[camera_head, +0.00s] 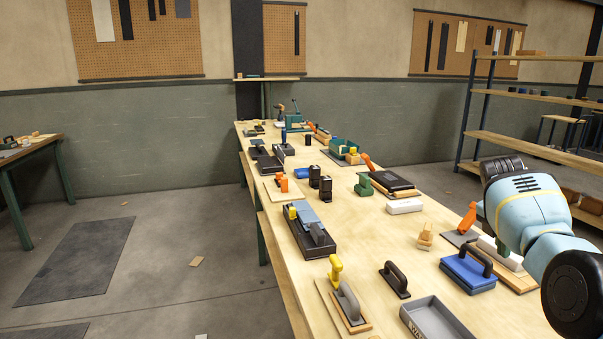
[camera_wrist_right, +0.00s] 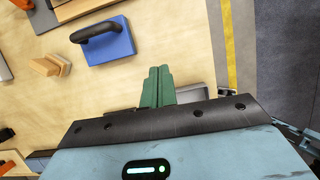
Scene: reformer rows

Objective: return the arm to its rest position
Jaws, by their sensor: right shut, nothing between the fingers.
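My right arm (camera_head: 528,210), light blue with black joints, is raised at the right side of the head view, over the right edge of the workbench (camera_head: 350,225). My right gripper (camera_wrist_right: 158,72) shows in the right wrist view as two green fingers pressed together, with nothing between them. The fingers are above the bench top, beside a grey tray (camera_wrist_right: 192,92) that is partly hidden by the gripper body. How high they are above the bench I cannot tell. My left arm and gripper are not in view.
A blue block with a black handle (camera_head: 467,272) and a small wooden piece (camera_head: 425,236) are on the bench near my right arm. A grey tray (camera_head: 437,320) lies at the front. Several tools crowd the bench. A shelf rack (camera_head: 530,95) stands behind; floor at left is mostly clear.

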